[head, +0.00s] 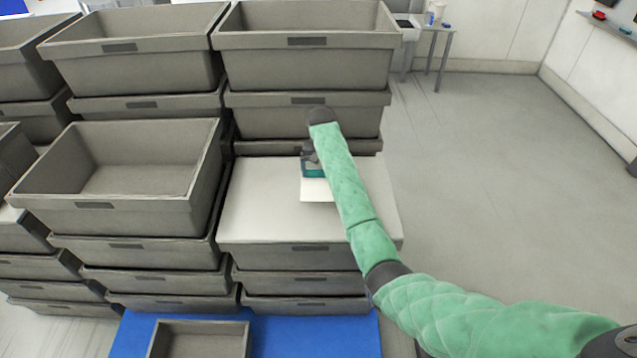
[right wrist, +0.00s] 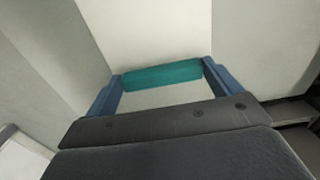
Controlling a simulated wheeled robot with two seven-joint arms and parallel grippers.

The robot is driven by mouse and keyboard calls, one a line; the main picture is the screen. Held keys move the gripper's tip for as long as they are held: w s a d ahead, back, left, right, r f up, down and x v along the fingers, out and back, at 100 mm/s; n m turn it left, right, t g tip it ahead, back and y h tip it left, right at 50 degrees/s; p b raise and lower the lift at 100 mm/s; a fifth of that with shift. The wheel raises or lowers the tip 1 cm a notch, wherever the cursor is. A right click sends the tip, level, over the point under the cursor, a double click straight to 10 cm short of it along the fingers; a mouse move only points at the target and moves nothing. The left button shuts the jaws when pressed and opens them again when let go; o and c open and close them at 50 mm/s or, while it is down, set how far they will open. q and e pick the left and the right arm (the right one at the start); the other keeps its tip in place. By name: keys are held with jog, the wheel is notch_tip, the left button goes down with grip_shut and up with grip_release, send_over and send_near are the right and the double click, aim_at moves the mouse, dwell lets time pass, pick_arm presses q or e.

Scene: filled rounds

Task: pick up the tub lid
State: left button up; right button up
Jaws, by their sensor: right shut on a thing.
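The tub lid (head: 318,190) shows in the head view as a small flat white piece with a teal grip along its far edge. My right gripper (head: 313,170) is shut on the teal grip (right wrist: 162,76), which lies between its two blue fingers in the right wrist view. The white piece overlaps the pale flat top (head: 260,215) of the middle tub stack. I cannot tell whether it touches that top. My forearm and hand hide part of it. My left gripper is not in view.
Open grey tubs stand stacked to the left (head: 60,215) and behind (head: 350,75). A small open grey tray (head: 157,335) sits on a blue surface (head: 320,335) in front. The floor (head: 500,170) to the right is clear.

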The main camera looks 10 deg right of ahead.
jog(key=d, duration=0.1)
jog(key=w+d+r+b, duration=0.1)
jog(key=d, duration=0.1)
jog(key=d+r, duration=0.1)
jog(key=shift+w+d+b, duration=0.15)
jog(key=shift+w+b, duration=0.15)
jog(key=shift+w, duration=0.05)
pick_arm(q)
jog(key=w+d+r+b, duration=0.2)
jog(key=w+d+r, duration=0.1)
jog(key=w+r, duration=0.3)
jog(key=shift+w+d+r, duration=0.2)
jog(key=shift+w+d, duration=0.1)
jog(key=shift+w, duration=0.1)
pick_arm(e)
jog(key=w+d+r, duration=0.2)
jog(key=d+r, duration=0.2)
jog(key=d, duration=0.1)
jog(key=shift+w+d, duration=0.2)
jog(key=shift+d, duration=0.2)
